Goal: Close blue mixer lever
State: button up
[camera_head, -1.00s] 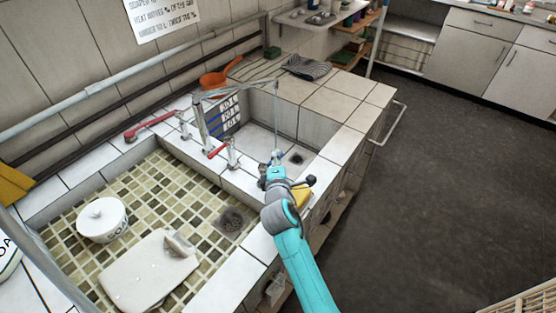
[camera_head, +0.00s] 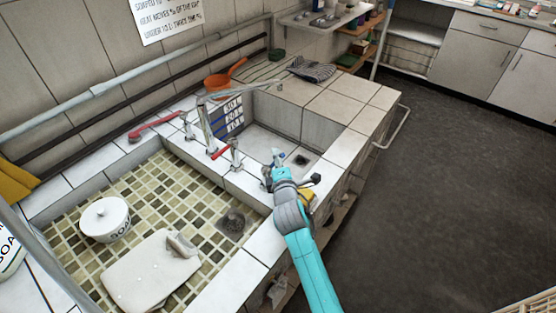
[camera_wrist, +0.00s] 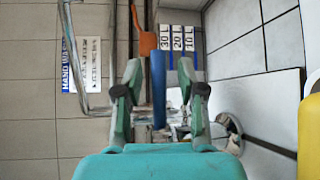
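In the wrist view the blue lever (camera_wrist: 158,80) stands upright between the two fingers of my gripper (camera_wrist: 160,95). The fingers are spread, with gaps visible on both sides of the lever. In the head view my gripper (camera_head: 277,158) is over the right basin, right of the metal mixer tap (camera_head: 204,120). I cannot clearly make out the blue lever in the head view. No water stream shows below the spout now. A red lever (camera_head: 221,152) sits on the tap post between the basins.
An orange pan (camera_head: 222,82) and a volume-marked board (camera_head: 233,113) are behind the tap. A yellow item (camera_wrist: 312,125) shows at right in the wrist view.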

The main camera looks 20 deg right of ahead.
jog(key=shift+s, duration=0.1)
jog(key=v, duration=1.1)
jog(key=shift+s+r, duration=0.1)
jog(key=shift+s, duration=0.3)
